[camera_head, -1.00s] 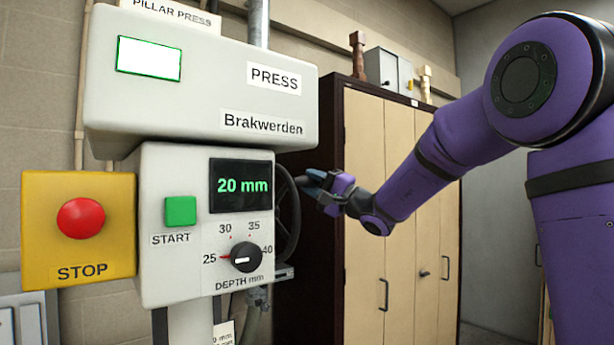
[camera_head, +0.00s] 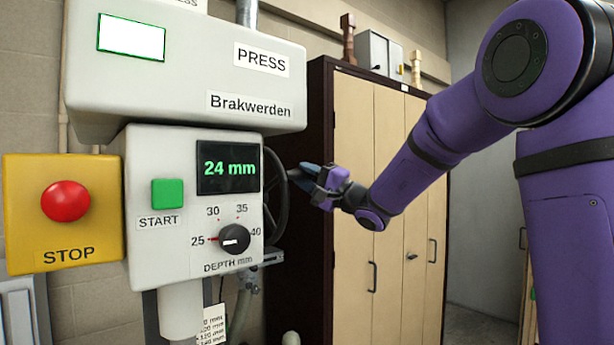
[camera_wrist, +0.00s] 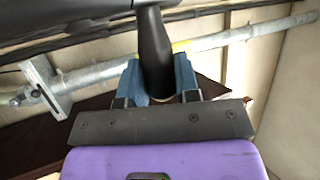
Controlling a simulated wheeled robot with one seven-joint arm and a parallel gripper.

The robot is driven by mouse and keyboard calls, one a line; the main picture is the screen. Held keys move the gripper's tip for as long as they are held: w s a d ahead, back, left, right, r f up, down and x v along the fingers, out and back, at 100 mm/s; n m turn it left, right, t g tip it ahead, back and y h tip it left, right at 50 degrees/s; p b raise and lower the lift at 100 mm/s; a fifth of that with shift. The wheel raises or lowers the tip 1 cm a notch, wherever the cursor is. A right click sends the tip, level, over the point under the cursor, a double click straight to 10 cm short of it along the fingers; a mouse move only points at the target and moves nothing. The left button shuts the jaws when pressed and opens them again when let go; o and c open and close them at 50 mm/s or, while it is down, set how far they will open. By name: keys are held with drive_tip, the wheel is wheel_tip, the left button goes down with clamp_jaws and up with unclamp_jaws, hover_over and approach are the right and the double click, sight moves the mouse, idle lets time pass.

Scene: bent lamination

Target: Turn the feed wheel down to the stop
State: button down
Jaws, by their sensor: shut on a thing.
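The feed wheel (camera_head: 280,207) is a dark wheel on the right side of the press, partly hidden behind the press housing in the head view. My gripper (camera_head: 303,172) is at the wheel's upper right rim. In the wrist view, its blue fingers (camera_wrist: 158,80) are shut around the wheel's black handle (camera_wrist: 154,50). The display (camera_head: 229,168) reads 24 mm.
A red stop button (camera_head: 66,201) on a yellow box and a green start button (camera_head: 167,193) are on the press front. A cabinet (camera_head: 392,180) stands behind my arm. In the wrist view a grey pipe (camera_wrist: 230,37) crosses behind the handle.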

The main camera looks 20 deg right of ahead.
drive_tip(key=c, duration=0.8)
unclamp_jaws()
drive_tip(key=shift+w+a+f, duration=0.15)
drive_tip(key=shift+w+f, duration=0.1)
drive_tip(key=shift+f, duration=0.05)
drive_tip(key=shift+c, duration=0.2)
drive_tip(key=shift+s+d, duration=0.25)
drive_tip(key=shift+s, duration=0.05)
drive_tip(key=v, duration=1)
drive_tip(key=shift+s, duration=0.1)
